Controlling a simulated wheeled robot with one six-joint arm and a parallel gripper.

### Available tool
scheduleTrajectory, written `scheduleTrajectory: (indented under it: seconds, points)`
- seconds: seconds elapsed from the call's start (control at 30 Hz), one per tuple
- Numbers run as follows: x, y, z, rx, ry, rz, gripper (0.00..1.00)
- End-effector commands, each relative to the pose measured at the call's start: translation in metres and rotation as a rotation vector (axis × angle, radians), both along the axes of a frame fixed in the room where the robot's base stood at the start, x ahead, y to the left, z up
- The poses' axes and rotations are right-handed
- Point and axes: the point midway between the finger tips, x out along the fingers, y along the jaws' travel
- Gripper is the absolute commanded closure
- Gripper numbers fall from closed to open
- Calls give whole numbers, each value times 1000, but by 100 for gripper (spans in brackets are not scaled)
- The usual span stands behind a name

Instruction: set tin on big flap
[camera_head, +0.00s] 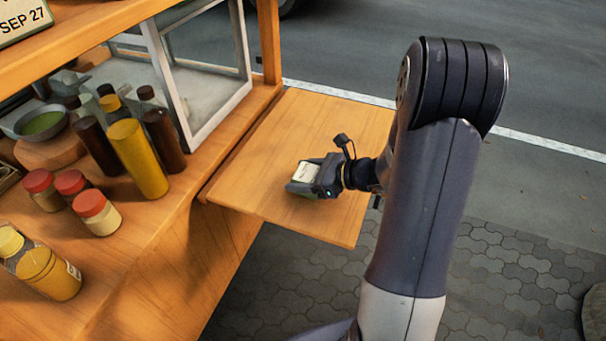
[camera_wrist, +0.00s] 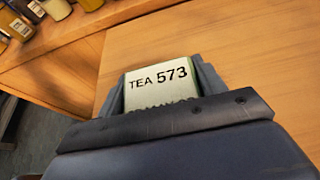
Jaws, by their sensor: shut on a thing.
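The tin, a pale box lettered "TEA 573" (camera_wrist: 160,84), is between the fingers of my gripper (camera_wrist: 158,92), which is shut on it. In the head view the tin (camera_head: 306,171) shows as a small white top at the gripper (camera_head: 304,178). The big flap (camera_head: 285,135) is a flat wooden board sticking out from the side of the stall. The gripper and tin are over the middle of the flap, low to it. I cannot tell whether the tin touches the board. The tin's lower part is hidden by the gripper.
The flap is otherwise bare. Paving (camera_head: 510,270) lies below its outer edge.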

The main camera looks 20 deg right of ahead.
Motion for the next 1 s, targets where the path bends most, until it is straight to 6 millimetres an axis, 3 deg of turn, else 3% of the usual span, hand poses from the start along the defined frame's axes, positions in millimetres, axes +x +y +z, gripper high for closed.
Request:
scheduleTrajectory:
  seconds: [0.13,0.17,0.4,0.77,1.0]
  points:
    - [0,0,-5,1,-1,0,62]
    - [0,0,-3,0,0,0,32]
    - [0,0,-3,0,0,0,13]
    - [0,-1,3,0,0,0,13]
    - [-22,-34,18,-1,-3,-6,13]
